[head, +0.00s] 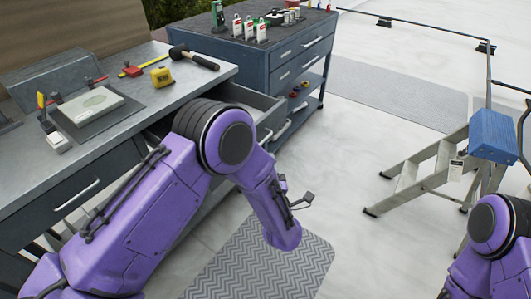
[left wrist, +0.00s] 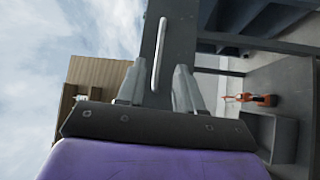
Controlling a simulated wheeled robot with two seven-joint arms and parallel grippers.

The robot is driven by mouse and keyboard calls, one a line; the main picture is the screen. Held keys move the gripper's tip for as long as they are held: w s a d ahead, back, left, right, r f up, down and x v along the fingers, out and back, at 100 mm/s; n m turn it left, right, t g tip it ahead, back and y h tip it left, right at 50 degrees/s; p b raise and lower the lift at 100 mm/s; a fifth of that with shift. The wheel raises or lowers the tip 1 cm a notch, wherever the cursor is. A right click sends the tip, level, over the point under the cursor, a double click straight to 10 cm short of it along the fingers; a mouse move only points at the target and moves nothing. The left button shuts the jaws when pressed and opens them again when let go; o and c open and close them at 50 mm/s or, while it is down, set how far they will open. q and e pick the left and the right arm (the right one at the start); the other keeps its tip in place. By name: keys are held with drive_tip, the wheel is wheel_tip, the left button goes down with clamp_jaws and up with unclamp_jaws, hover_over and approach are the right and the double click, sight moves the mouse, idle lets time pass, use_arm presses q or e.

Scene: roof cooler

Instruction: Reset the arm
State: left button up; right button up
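My left arm (head: 225,140) is purple and reaches in over the front of the workbench, bent downward at the elbow. Its gripper is hidden in the head view. In the left wrist view my left gripper (left wrist: 158,90) has its two fingers apart, with nothing seen held between them. A pale bar handle (left wrist: 158,52) on a grey front shows beyond the fingers, and I cannot tell how far away it is. Only part of my right arm (head: 490,235) shows at the right edge. Its gripper is out of view.
The workbench (head: 190,85) carries a hammer (head: 195,57), a yellow tape measure (head: 161,77) and a pale box (head: 92,106). An open drawer (head: 250,97) juts out beside my left arm. A tool cabinet (head: 285,70) stands behind.

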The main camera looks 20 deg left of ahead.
use_arm(q)
drive_tip(key=v, duration=0.2)
drive_tip(key=shift+s+d, duration=0.2)
drive_tip(key=shift+s, duration=0.2)
drive_tip(key=s+a+f+m+g+h+p, duration=0.1)
drive_tip(key=s+a+f+m+g+h, duration=0.25)
drive_tip(key=s+f+m, duration=0.35)
drive_tip(key=s+a+f+m+g+h+p, duration=0.1)
drive_tip(key=s+a+f+m+g+h, duration=0.1)
drive_tip(key=s+f+m+g+h, duration=0.4)
drive_tip(key=s+a+f+m+g+y+p, duration=0.1)
drive_tip(key=s+a+f+g+y, duration=0.1)
drive_tip(key=s+a, duration=0.3)
drive_tip(key=s+a+f+m+g+y, duration=0.1)
drive_tip(key=s+a+f, duration=0.3)
drive_tip(key=s, duration=0.9)
drive_tip(key=shift+a+g+y+p, duration=0.35)
drive_tip(key=shift+a+g+p, duration=0.05)
drive_tip(key=shift+g, duration=0.35)
